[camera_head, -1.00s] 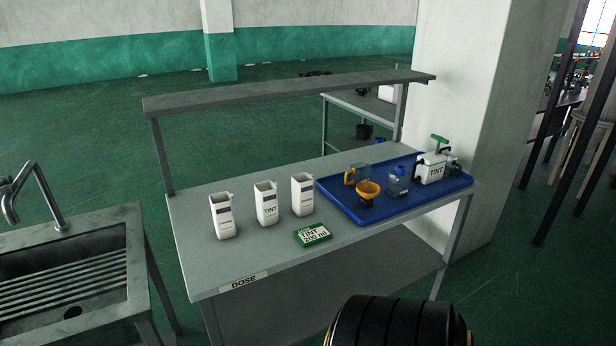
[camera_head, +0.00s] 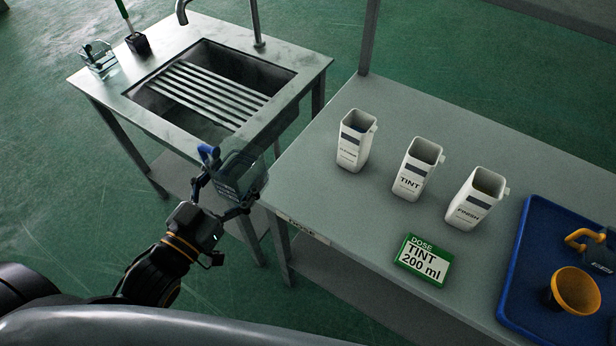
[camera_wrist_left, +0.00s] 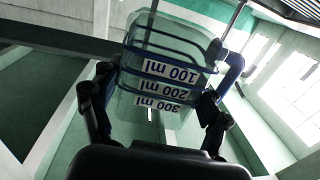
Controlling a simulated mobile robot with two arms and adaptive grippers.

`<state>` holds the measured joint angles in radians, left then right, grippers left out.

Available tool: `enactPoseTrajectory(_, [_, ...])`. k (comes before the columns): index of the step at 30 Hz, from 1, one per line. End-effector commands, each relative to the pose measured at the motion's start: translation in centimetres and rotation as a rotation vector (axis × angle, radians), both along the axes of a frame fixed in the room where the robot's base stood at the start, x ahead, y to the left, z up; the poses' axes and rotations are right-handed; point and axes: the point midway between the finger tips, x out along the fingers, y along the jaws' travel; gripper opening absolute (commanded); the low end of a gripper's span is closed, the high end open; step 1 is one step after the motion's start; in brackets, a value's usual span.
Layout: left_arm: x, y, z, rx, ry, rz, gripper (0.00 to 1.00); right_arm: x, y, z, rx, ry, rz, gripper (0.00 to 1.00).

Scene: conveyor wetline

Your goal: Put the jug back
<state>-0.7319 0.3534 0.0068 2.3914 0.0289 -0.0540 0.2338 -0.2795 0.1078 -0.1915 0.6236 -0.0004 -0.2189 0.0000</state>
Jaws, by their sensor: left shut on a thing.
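A clear jug (camera_head: 243,172) with a blue handle (camera_head: 208,156) is held by my left gripper (camera_head: 222,196), in front of the gap between the sink and the bench. My left gripper is shut on the jug. In the left wrist view the jug (camera_wrist_left: 172,60) sits between the two fingers, with 100, 200 and 300 ml labels upside down in the picture and its blue handle at the right. I cannot tell if there is liquid in it. My right gripper is out of view.
A sink (camera_head: 290,72) with a ribbed rack stands at upper left; another clear vessel (camera_head: 98,58) and a dark pot (camera_head: 138,42) are on its far left. The bench (camera_head: 340,205) bears three white containers, a dose card (camera_head: 424,260) and a blue tray (camera_head: 520,270) with an orange funnel (camera_head: 575,292).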

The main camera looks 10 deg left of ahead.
Motion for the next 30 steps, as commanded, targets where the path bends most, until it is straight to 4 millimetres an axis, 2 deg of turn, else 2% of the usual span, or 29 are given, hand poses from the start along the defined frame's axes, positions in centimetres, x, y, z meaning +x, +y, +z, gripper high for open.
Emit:
enactPoseTrajectory(1, [0.3, 0.3, -0.1, 0.009, -0.001, -0.034, 0.32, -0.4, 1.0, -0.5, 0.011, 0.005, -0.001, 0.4])
enactPoseTrajectory(6, [0.9, 0.9, 0.4, 0.005, 0.005, -0.092, 0.32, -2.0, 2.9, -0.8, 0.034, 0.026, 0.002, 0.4])
enactPoseTrajectory(10, [1.8, 0.7, 0.2, 0.001, 0.006, -0.102, 0.32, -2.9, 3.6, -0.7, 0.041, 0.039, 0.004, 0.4])
enactPoseTrajectory(13, [3.3, -0.4, -0.3, -0.003, 0.005, -0.103, 0.32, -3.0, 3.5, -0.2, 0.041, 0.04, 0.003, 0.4])
enactPoseTrajectory(21, [8.8, -4.2, -3.3, -0.002, 0.006, -0.103, 0.32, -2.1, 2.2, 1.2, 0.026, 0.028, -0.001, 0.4])
enactPoseTrajectory(24, [10.1, -5.1, -5.7, 0.0, 0.011, -0.102, 0.32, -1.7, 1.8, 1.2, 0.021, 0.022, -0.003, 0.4])
enactPoseTrajectory(30, [11.8, -6.3, -8.4, 0.001, 0.009, -0.103, 0.32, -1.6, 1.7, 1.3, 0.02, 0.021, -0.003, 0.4])
